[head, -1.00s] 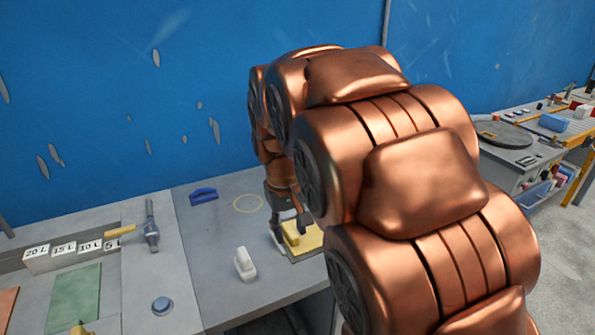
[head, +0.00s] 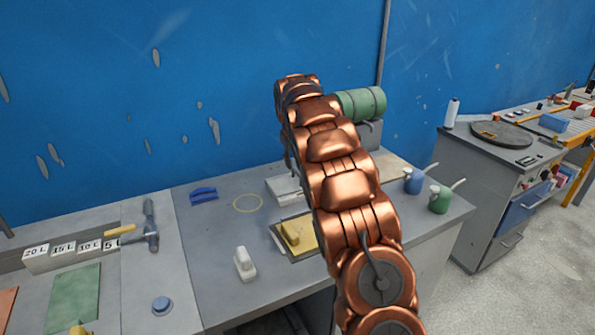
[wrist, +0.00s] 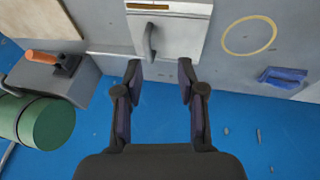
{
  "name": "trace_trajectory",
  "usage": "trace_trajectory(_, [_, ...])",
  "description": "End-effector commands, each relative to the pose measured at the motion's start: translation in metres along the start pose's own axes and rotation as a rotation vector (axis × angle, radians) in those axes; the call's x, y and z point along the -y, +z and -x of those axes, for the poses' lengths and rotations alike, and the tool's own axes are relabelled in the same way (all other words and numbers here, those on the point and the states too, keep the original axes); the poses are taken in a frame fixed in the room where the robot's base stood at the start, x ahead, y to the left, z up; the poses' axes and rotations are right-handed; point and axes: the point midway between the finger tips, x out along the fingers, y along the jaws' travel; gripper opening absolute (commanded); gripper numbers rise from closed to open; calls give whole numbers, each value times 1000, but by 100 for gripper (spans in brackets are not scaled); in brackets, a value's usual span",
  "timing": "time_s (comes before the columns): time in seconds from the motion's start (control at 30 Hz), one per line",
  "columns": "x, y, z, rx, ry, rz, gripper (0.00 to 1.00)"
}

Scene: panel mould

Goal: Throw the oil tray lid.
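The likely oil tray lid (wrist: 174,34) is a pale grey metal plate with a dark upright handle (wrist: 150,43) and a yellowish slot along its far edge in the wrist view. In the head view the pale tray (head: 284,190) sits at the back of the bench, partly hidden by my arm. My gripper (wrist: 159,70) is open and empty, its two fingers apart on either side of the handle's line. The fingertips show just short of the plate. I cannot tell their height above it. In the head view my gripper is hidden behind my arm.
A yellow block (head: 290,233) lies on a tray in front. A green cylinder (head: 361,104), a blue can (head: 413,181) and a green can (head: 440,199) are right. The blue wall closes the back.

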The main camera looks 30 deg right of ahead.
Motion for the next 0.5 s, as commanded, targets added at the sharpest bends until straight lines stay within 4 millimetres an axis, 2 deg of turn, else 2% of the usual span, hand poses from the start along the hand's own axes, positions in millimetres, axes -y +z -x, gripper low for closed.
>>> trace_trajectory(0.03, [-7, -7, -12, -12, -3, 1, 39])
trace_trajectory(0.2, [-20, -24, -34, -50, -8, 12, 39])
trace_trajectory(0.5, [-26, -34, -45, -73, -9, 19, 39])
